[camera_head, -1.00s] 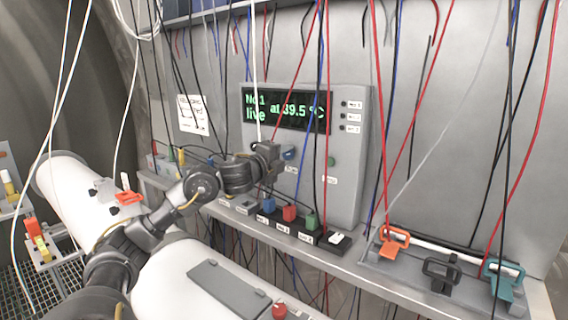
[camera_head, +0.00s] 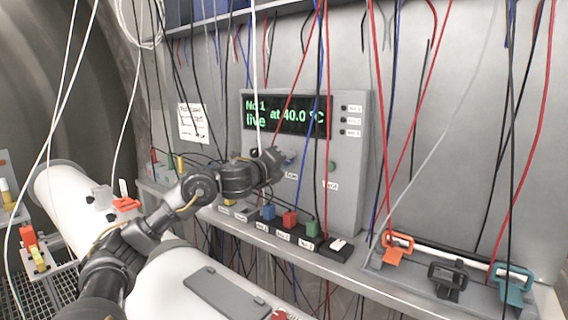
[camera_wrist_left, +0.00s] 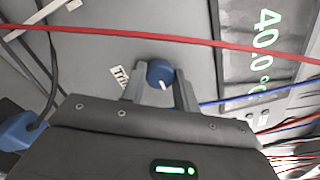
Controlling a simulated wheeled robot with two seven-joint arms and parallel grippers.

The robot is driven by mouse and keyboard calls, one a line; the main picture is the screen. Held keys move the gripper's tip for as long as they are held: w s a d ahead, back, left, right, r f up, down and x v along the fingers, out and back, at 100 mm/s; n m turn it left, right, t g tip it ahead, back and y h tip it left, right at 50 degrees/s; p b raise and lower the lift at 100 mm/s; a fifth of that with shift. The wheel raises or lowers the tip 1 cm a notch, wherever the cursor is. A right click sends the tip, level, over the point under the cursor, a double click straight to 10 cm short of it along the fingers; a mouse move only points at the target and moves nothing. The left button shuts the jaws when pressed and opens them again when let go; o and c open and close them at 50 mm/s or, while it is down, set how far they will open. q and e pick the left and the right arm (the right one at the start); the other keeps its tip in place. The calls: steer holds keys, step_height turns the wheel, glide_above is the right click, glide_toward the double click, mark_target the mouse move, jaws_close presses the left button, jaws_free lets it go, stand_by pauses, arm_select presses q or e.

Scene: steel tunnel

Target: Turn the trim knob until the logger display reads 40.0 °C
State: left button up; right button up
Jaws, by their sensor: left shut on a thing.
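The grey logger box (camera_head: 348,200) stands against the back wall. Its dark display (camera_head: 287,116) reads "No.1 live at 40.0 °C" in green; part of it, with 40.0, also shows in the left wrist view (camera_wrist_left: 266,40). The blue trim knob (camera_wrist_left: 160,73) with a white pointer mark sits between the fingers of my left gripper (camera_wrist_left: 160,86), which is shut on it. In the head view the left gripper (camera_head: 280,160) reaches the box front below the display and partly hides the knob. My right gripper is not in view.
Red, blue, black and white cables hang in front of the box. A row of coloured plugs, including a red one (camera_head: 290,219), lines the ledge below. Orange (camera_head: 397,246) and teal (camera_head: 513,287) clamps sit at the right. A green button (camera_head: 332,166) is beside the knob.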

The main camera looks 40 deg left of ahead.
arm_select(q)
steer(key=o, duration=1)
steer(key=shift+c, duration=0.2)
steer(key=s+d+b, duration=0.1)
steer(key=s+b, duration=0.5)
steer(key=s, duration=0.4)
steer(key=shift+s, duration=0.35)
